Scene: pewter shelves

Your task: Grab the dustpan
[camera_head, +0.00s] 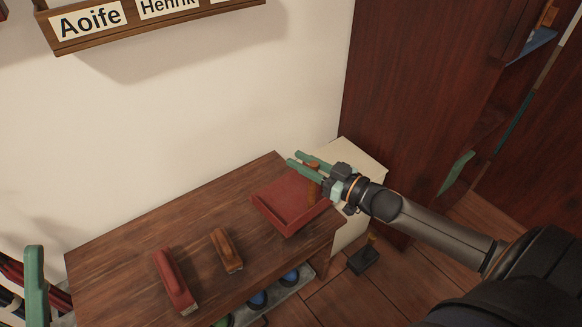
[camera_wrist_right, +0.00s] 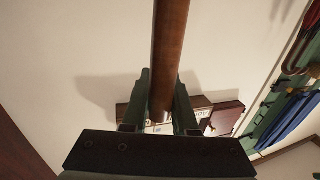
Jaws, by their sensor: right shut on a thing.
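The red dustpan (camera_head: 280,207) is at the right end of the wooden bench, and its brown wooden handle (camera_head: 313,188) points up toward my right gripper. My right gripper (camera_head: 307,162) comes in from the right with its green fingers on either side of the handle's upper part. In the right wrist view, the brown handle (camera_wrist_right: 169,60) runs between the two fingers (camera_wrist_right: 161,108), which are shut on it. I cannot tell whether the pan touches the bench top.
A red-handled brush (camera_head: 173,283) and a smaller brown brush (camera_head: 227,250) lie on the bench (camera_head: 130,255). A name rack (camera_head: 150,25) hangs on the wall. A dark wooden cabinet (camera_head: 420,90) stands at right. A small black object (camera_head: 363,262) is on the floor.

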